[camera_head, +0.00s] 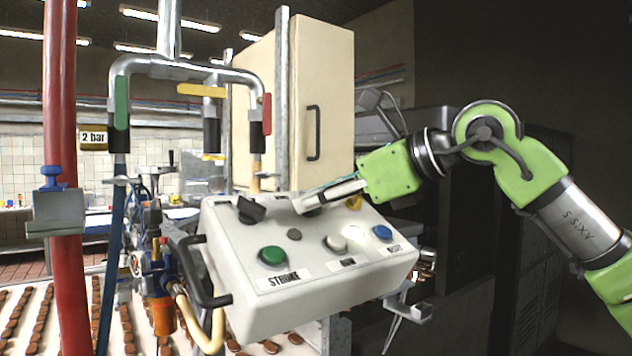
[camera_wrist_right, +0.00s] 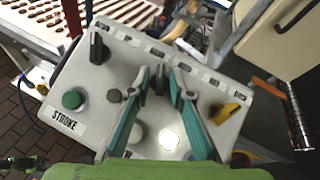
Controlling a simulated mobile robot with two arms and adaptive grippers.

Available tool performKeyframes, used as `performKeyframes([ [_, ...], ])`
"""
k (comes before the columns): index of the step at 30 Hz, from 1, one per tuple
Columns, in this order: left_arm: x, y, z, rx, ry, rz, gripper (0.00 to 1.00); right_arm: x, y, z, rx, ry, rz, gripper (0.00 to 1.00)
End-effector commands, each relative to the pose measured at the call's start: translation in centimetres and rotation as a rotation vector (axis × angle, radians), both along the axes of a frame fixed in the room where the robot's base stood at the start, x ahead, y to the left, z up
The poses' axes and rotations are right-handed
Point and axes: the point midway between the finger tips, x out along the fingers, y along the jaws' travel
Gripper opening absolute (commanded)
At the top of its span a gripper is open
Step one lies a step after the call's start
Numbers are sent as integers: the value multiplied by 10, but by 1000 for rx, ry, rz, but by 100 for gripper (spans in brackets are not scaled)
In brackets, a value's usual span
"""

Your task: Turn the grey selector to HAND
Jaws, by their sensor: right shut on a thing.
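The white control box (camera_head: 340,270) carries a row of selectors along its back and buttons along its front. My right gripper (camera_head: 305,203) reaches in from the right over the back row. In the right wrist view its two green-edged fingers (camera_wrist_right: 159,72) stand on either side of the grey selector (camera_wrist_right: 159,80), shut on it. In the head view the fingers mostly hide this selector. The label wording at its positions is not legible. A black selector (camera_head: 251,209) stands to its left, and a yellow selector (camera_head: 354,202) to its right. My left gripper is not in view.
A green button (camera_head: 272,256) marked STROKE, a white button (camera_head: 336,243) and a blue button (camera_head: 383,232) line the box's front. A black handle (camera_head: 204,275) sticks out at its left. Pipes with valves rise behind it; a cream cabinet (camera_head: 330,100) stands at the back.

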Motion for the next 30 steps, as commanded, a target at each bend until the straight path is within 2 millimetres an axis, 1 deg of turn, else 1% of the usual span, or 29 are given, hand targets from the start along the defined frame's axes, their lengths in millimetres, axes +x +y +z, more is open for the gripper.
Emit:
performKeyframes([
  [1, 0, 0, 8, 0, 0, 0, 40, 1, -1, 4, -7, -4, 19, 0],
  [7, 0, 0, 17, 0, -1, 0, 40, 1, -1, 3, -37, -28, 80, 0],
  [24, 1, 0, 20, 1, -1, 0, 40, 1, -1, 1, -51, -40, 107, 0],
  [25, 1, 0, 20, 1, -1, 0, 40, 1, -1, 1, -51, -40, 106, 24],
  [30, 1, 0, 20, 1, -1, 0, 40, 1, -1, 1, -51, -39, 106, 24],
])
